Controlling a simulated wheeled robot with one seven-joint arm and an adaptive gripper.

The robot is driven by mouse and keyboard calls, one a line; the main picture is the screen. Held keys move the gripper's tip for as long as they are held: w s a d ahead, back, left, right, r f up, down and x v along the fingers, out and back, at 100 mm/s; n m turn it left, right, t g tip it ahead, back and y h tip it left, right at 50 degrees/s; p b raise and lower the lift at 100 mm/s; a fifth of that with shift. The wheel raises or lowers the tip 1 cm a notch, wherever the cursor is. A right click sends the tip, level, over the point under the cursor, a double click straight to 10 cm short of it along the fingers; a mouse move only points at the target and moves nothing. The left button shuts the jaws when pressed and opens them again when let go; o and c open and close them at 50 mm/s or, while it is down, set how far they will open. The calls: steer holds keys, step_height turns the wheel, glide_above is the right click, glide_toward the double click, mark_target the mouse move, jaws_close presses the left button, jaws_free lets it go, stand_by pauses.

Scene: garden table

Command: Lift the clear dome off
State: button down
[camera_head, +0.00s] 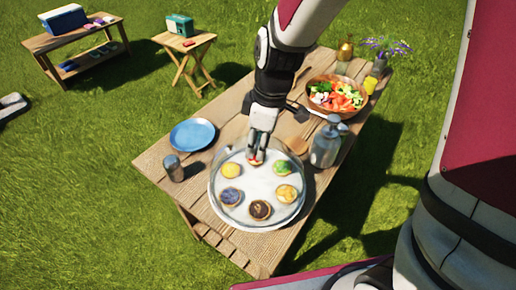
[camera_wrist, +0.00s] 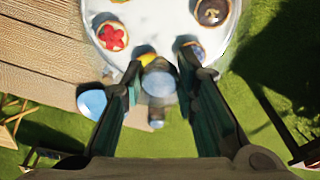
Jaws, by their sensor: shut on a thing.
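The clear dome (camera_head: 225,190) is over a round white plate (camera_head: 262,224) of small colourful tarts (camera_head: 260,209) on the wooden table. My gripper (camera_head: 258,148) reaches down from above to the dome's top. In the wrist view my gripper (camera_wrist: 160,70) has its two fingers on either side of a pale round knob (camera_wrist: 158,83), shut on it. The tarts show beyond the fingers, among them a red one (camera_wrist: 112,37) and a dark one (camera_wrist: 212,11). The dome's faint edge makes it unclear whether it touches the plate or is raised.
A salad bowl (camera_head: 336,96) is behind. Open grass surrounds the table.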

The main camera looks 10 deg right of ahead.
steer(key=shift+r, duration=1.55)
steer(key=s+a+r+p, duration=0.1)
steer(key=s+a, duration=0.3)
steer(key=s, duration=1.1)
steer(key=shift+s+r+p, duration=0.25)
steer(key=shift+s+p, duration=0.05)
steer(key=shift+p, duration=0.45)
steer(key=shift+a, duration=0.1)
steer(key=shift+r+p, duration=0.8)
steer(key=shift+r, duration=0.45)
